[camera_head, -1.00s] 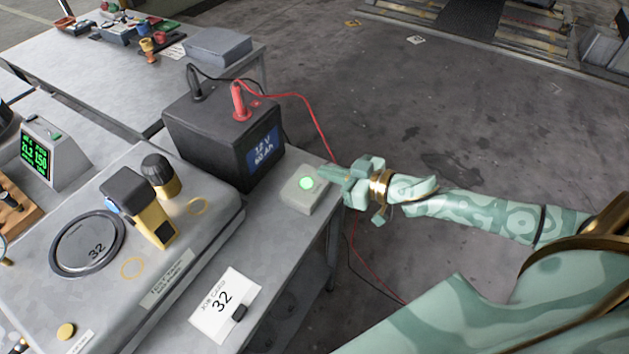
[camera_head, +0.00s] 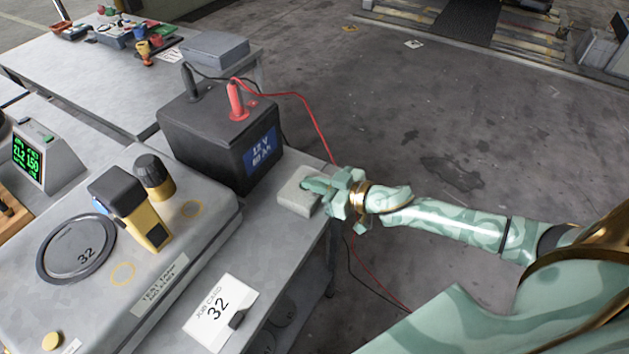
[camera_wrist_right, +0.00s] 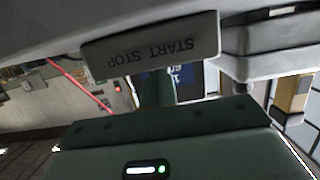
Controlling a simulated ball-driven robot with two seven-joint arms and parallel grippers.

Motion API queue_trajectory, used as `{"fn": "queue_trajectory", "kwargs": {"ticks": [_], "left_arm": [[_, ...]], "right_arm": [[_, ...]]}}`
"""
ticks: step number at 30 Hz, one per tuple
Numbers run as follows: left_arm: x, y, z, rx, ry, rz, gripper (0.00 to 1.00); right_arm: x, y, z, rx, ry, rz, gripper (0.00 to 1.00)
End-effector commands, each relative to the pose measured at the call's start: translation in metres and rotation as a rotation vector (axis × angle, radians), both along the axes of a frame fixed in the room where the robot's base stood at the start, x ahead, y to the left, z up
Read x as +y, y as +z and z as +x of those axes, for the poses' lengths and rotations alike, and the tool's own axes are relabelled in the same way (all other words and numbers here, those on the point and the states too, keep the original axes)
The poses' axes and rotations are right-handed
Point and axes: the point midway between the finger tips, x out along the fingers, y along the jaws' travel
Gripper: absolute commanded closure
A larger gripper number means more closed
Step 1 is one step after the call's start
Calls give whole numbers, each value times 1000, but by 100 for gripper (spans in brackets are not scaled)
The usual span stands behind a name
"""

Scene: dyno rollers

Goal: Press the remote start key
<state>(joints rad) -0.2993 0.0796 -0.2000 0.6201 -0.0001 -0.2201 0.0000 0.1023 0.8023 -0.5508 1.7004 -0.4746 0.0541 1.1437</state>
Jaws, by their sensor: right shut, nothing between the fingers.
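The remote start key is a small light-grey box (camera_head: 293,196) on the near right corner of the bench, in front of the black battery. My right gripper (camera_head: 312,184) is shut and empty, with its fingertips over the top of the box. The fingers hide the round key, so I cannot tell whether they press it. In the right wrist view the box's face (camera_wrist_right: 150,48) reads START STOP upside down, and a green finger (camera_wrist_right: 155,90) shows below it. My left gripper is out of view.
The black battery (camera_head: 215,143) with red and black leads stands close behind the box. A red cable (camera_head: 318,130) hangs past the bench edge near my wrist. A job card (camera_head: 218,310) and a grey test unit (camera_head: 190,235) lie to the left. Open floor is at right.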

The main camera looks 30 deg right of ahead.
Motion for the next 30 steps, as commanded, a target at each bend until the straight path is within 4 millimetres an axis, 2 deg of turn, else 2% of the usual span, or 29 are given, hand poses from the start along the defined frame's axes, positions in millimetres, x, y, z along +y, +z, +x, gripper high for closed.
{"fn": "queue_trajectory", "kwargs": {"ticks": [3,14,17,23,25,30], "left_arm": [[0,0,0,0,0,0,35],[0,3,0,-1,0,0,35],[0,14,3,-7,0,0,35],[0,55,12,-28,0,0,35],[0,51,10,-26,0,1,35],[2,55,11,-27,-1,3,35]], "right_arm": [[0,-11,-1,4,-3,-1,100],[-1,-12,-3,12,-2,-5,100],[-3,-1,-3,9,-2,-5,100],[-11,45,0,-7,-4,-2,100],[-21,39,-17,1,-4,0,100],[-40,48,-50,-1,-3,1,100]]}}
